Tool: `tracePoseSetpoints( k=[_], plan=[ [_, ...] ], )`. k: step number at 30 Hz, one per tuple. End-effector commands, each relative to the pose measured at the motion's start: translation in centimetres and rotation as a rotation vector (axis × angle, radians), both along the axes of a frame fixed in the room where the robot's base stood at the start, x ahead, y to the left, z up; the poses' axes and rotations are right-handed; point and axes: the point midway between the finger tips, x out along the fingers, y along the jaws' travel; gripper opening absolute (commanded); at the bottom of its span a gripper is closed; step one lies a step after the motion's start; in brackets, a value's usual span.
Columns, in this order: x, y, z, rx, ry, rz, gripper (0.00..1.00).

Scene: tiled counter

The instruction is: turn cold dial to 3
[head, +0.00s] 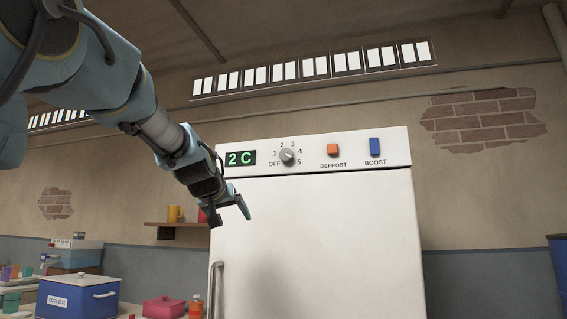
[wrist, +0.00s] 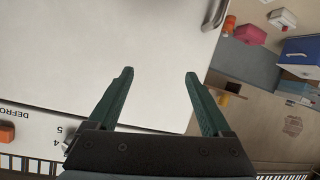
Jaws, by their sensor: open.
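The cold dial (head: 288,157) is a small grey round knob on the white panel at the top of the fridge, ringed by OFF and the numbers 1 to 5. Its exact pointer setting is too small to tell. The green display (head: 241,158) left of it reads 2 C. My gripper (head: 243,208) is below and left of the dial, in front of the door and apart from the dial. In the wrist view my gripper (wrist: 160,76) is open and empty, with the white door behind it. There the dial (wrist: 68,145) shows only partly beside the gripper's body.
The orange DEFROST switch (head: 333,149) and blue BOOST switch (head: 375,147) are right of the dial. The door handle (head: 215,290) is at lower left. A wall shelf (head: 180,224) with cups and a blue box (head: 78,297) are left of the fridge.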

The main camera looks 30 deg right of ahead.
Motion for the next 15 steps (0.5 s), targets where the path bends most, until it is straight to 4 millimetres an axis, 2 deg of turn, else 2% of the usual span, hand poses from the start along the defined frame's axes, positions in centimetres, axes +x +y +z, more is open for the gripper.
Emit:
tracePoseSetpoints(
  k=[1, 3, 6, 10, 15],
  plan=[
    [-1.2, -2.3, 4.3, -0.064, -0.071, -0.040, 0.83],
    [-2.9, -4.4, 9.4, -0.139, -0.144, -0.082, 0.83],
    [-5.2, -6.2, 14.8, -0.220, -0.217, -0.128, 0.83],
    [-7.0, -7.1, 18.4, -0.276, -0.263, -0.158, 0.83],
    [-6.5, -8.1, 19.4, -0.287, -0.271, -0.163, 0.83]
  ],
)
